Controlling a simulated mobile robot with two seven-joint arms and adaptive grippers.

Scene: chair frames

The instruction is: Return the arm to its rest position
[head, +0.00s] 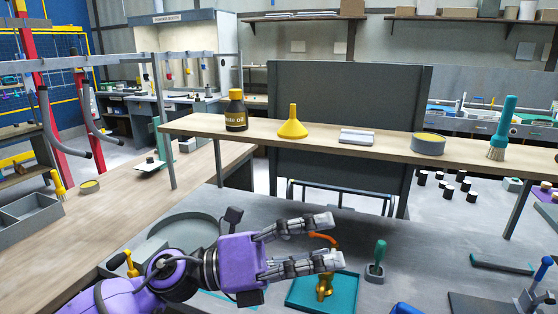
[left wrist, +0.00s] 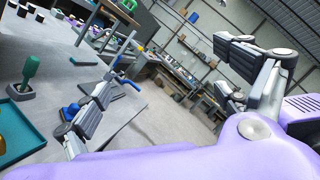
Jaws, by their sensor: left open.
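My left gripper (head: 327,241) reaches in from the lower left in the head view, over the grey bench, with its two fingers spread and nothing between them. In the left wrist view the two fingers of the left gripper (left wrist: 157,85) stand wide apart, with only the room behind them. A teal tray (head: 338,291) with a brass-coloured piece (head: 324,284) lies below the fingers, partly hidden by them. An orange curved part (head: 325,239) shows behind the fingers. My right gripper is not in view.
A green-handled tool (head: 378,259) stands in a holder right of the gripper. A raised wooden shelf behind carries a dark oil bottle (head: 236,112), a yellow funnel (head: 293,124), a round tin (head: 428,144) and a teal brush (head: 504,124). A grey bin (head: 30,217) sits on the left bench.

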